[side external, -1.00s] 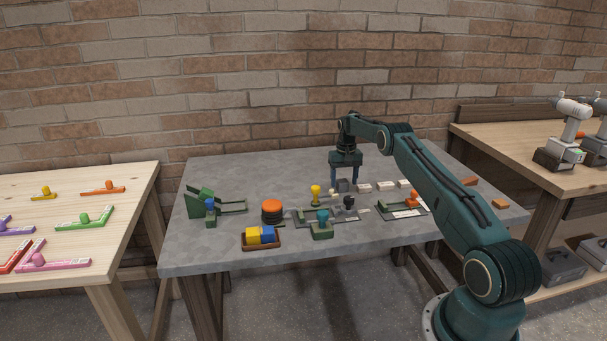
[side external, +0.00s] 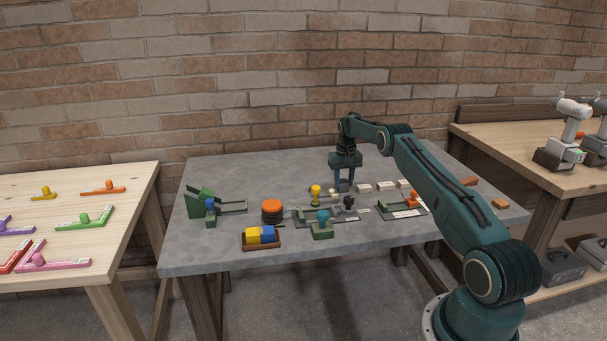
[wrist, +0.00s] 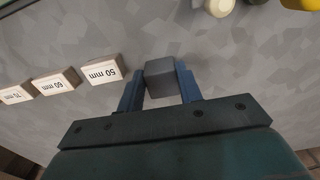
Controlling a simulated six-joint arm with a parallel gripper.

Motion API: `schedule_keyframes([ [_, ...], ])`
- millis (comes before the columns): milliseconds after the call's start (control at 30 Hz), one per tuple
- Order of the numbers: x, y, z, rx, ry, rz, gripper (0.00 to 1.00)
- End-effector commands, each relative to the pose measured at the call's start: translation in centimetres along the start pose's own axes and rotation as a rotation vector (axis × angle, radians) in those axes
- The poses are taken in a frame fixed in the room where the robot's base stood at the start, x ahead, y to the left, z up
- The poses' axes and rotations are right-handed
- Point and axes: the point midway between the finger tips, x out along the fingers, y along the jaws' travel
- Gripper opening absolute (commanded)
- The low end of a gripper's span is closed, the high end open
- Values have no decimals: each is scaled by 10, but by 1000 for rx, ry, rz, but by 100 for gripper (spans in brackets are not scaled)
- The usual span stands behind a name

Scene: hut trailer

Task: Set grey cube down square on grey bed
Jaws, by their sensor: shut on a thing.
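The grey cube (wrist: 161,80) sits between the two blue fingers of my gripper (wrist: 157,70) in the wrist view, with a finger against each side. In the side external view my gripper (side external: 344,187) points straight down at the back middle of the table, its fingers close together. The cube there is small and mostly hidden by the fingers. It appears at table level. I cannot tell which is the grey bed.
Size-marked blocks, including the 50 mm block (wrist: 102,70) and 60 mm block (wrist: 57,81), stand in a row beside the cube. A tray (side external: 262,244) with yellow and blue cubes, an orange-topped round stack (side external: 272,211) and a green fixture (side external: 205,205) occupy the front and left.

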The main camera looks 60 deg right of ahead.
Motion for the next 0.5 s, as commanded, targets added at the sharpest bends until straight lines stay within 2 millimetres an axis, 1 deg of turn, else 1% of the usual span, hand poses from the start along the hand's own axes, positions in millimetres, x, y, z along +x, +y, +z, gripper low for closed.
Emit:
schedule_keyframes([
  [167, -2, 0, 0, 0, 1, 0, 10],
  [267, -7, 0, 0, 0, 2, 0, 10],
  [367, -16, 0, 0, 0, 2, 0, 10],
  [500, -34, 0, -1, 0, 3, 0, 10],
])
